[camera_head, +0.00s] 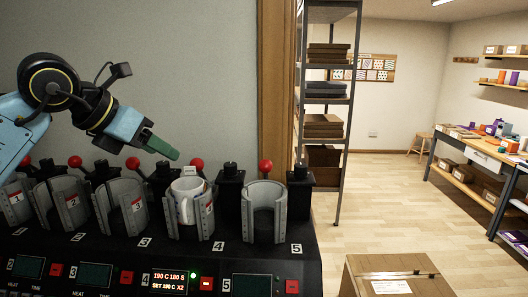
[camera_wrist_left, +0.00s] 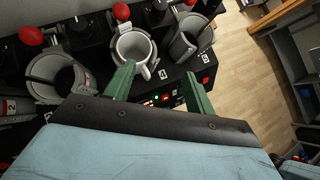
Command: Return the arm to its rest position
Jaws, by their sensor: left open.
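My left gripper (camera_head: 160,147) is open and empty. In the head view it hangs above the press row, up and left of the white mug (camera_head: 188,203). The mug stands upright inside the grey curved clamp of press 4 (camera_head: 205,222). In the left wrist view the two green fingers (camera_wrist_left: 159,72) are spread apart, and the mug (camera_wrist_left: 131,46) shows beyond them with its handle toward the gripper. Nothing is between the fingers. Press 4's display (camera_head: 170,281) is lit, with a green light beside it. My right gripper is not in view.
The neighbouring presses, such as press 3 (camera_head: 120,210) and press 5 (camera_head: 264,210), have empty clamps. Red lever knobs (camera_head: 265,166) stand up behind them. A shelf rack (camera_head: 327,95) and a cardboard box (camera_head: 395,277) are to the right. The wall is behind the presses.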

